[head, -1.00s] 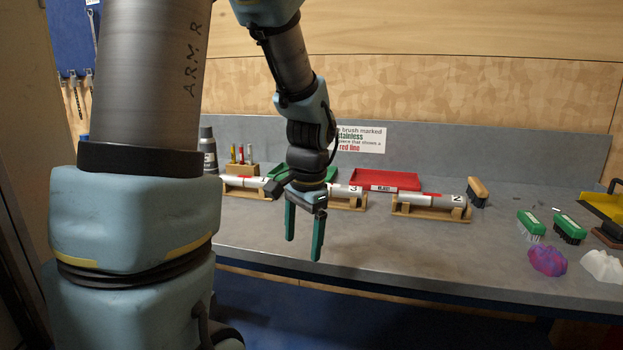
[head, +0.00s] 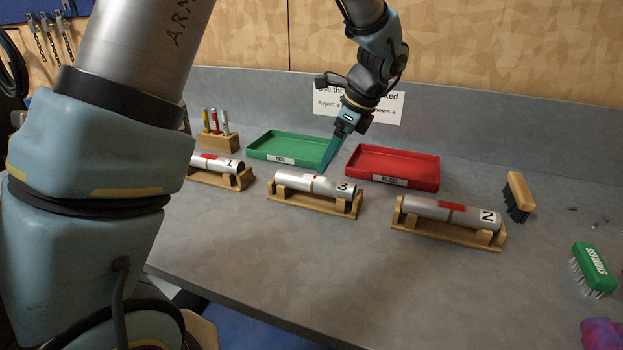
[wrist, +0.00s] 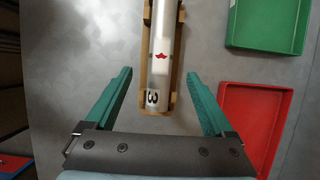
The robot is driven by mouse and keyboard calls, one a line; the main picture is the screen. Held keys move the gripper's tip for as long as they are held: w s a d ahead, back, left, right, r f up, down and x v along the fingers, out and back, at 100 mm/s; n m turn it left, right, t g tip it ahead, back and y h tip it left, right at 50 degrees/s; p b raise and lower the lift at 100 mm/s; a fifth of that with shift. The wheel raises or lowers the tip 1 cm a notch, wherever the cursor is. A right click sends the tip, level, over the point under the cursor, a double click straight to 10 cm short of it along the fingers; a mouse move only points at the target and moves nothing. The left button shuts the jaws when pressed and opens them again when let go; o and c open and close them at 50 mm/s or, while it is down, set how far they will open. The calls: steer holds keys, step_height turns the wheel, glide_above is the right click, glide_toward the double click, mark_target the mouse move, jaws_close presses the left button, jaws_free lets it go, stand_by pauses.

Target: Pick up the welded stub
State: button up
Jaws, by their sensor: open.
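Three silver welded stubs lie on wooden cradles: stub 1 (head: 216,164) at left, stub 3 (head: 318,186) in the middle and stub 2 (head: 452,212) at right. Stubs 1 and 2 show broad red patches; stub 3 shows a small red mark near its weld. My gripper (head: 327,166) is just behind and above stub 3 in the head view. In the wrist view the open gripper (wrist: 160,79) has its teal fingers spread on either side of stub 3 (wrist: 161,65), with nothing held. The far end of stub 3 is cut off there.
A green tray (head: 258,155) and a red tray (head: 432,170) stand behind the cradles. A pen block (head: 219,143) is at back left. A wooden brush (head: 519,197) and a green brush (head: 593,270) lie at right.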

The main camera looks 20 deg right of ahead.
mark_target(318, 178)
steer(key=shift+p+x, duration=1.2)
steer(key=shift+x, duration=2.65)
jaws_close()
steer(key=shift+r, duration=0.1)
